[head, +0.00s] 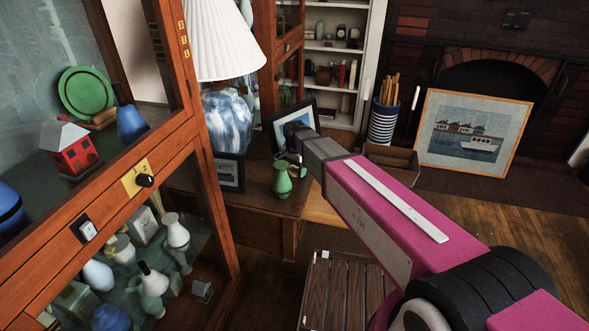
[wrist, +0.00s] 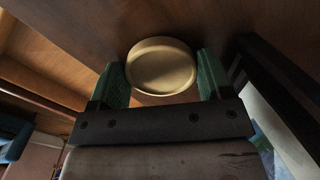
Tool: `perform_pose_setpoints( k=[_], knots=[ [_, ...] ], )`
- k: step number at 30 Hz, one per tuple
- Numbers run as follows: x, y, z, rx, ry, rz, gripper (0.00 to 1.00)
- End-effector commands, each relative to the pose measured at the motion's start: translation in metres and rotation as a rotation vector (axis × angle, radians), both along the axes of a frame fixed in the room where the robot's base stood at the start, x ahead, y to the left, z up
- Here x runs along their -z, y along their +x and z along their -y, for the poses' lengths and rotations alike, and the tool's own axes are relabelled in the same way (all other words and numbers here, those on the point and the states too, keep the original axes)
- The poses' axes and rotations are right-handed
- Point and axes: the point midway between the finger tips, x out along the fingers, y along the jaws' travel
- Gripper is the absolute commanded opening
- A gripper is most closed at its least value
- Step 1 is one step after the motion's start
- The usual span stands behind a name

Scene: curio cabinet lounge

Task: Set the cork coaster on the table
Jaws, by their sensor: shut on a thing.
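The cork coaster (wrist: 162,66) is a round, tan, shallow disc with a raised rim. In the wrist view it sits between the two green finger pads of my gripper (wrist: 164,78), which is shut on it. Brown wood of the table (wrist: 100,35) fills the view beyond it; I cannot tell whether the coaster touches it. In the head view my arm reaches over the wooden table (head: 265,205), close to the green pitcher. There the coaster and my fingertips cannot be made out.
A green pitcher (head: 283,180), a framed picture (head: 293,120) and a blue-and-white lamp (head: 228,120) crowd the table near my arm. A second dark frame (head: 229,172) stands at the left. A glass-fronted cabinet (head: 165,165) stands in the left foreground.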

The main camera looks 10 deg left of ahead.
Motion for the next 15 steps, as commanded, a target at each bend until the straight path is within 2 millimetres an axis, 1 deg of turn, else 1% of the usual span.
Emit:
perform_pose_setpoints(
  k=[7,8,9,10,15],
  knots=[
    [0.0028,0.0,0.0,0.0,0.0,0.0,0.5],
    [0.0026,0.0,0.0,0.0,0.0,0.0,0.79],
    [0.0024,0.0,0.0,0.0,0.0,0.0,0.92],
    [0.0024,0.0,0.0,0.0,0.0,0.0,0.98],
    [0.0024,0.0,0.0,0.0,0.0,0.0,0.98]
  ],
)
